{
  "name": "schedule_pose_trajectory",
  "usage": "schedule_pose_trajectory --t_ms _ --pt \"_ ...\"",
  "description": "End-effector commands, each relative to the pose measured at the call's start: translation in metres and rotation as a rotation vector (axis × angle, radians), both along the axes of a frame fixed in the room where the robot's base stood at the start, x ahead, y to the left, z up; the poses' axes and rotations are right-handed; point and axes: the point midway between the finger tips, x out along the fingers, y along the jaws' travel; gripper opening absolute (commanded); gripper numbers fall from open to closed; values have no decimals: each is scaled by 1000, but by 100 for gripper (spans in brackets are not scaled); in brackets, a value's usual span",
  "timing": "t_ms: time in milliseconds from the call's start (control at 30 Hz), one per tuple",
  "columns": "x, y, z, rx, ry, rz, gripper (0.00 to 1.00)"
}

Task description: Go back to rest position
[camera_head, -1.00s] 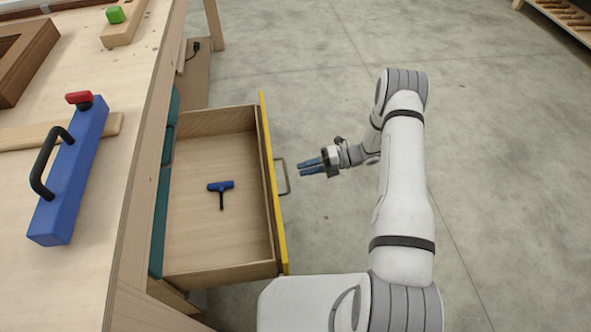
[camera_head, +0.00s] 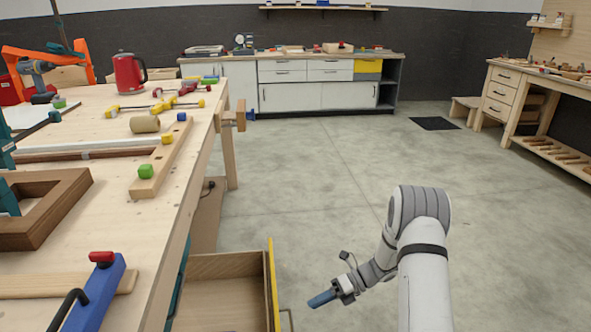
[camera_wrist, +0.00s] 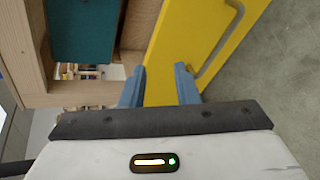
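My gripper (camera_head: 322,299) is at the lower middle of the head view, over the floor just right of the open drawer (camera_head: 222,266). In the wrist view its two blue fingers (camera_wrist: 160,88) stand apart with nothing between them, in front of the drawer's yellow front (camera_wrist: 195,50). The drawer's handle (camera_wrist: 222,42) is to the right of the fingers and not held. My arm is bent out over the floor at the right of the drawer. The drawer's near end is cut off in the head view.
The workbench (camera_head: 195,170) runs along the left with a red kettle (camera_head: 128,73), a wooden frame (camera_head: 45,205) and a blue tool (camera_head: 98,295) on it. The concrete floor (camera_head: 330,180) is clear ahead and to the right. A cabinet row (camera_head: 315,95) stands at the back.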

Motion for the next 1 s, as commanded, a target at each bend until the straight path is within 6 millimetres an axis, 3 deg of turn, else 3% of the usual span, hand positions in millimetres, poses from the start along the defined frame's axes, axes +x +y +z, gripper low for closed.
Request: schedule_pose_trajectory --t_ms 33,400,700,1000 --pt "-4 0 38 -21 -85 58 28" --pt "-63 -13 203 -153 -685 563 28" --pt "-123 -32 314 -234 -1113 1045 28" --pt "-186 -57 403 -297 -1448 1599 28"
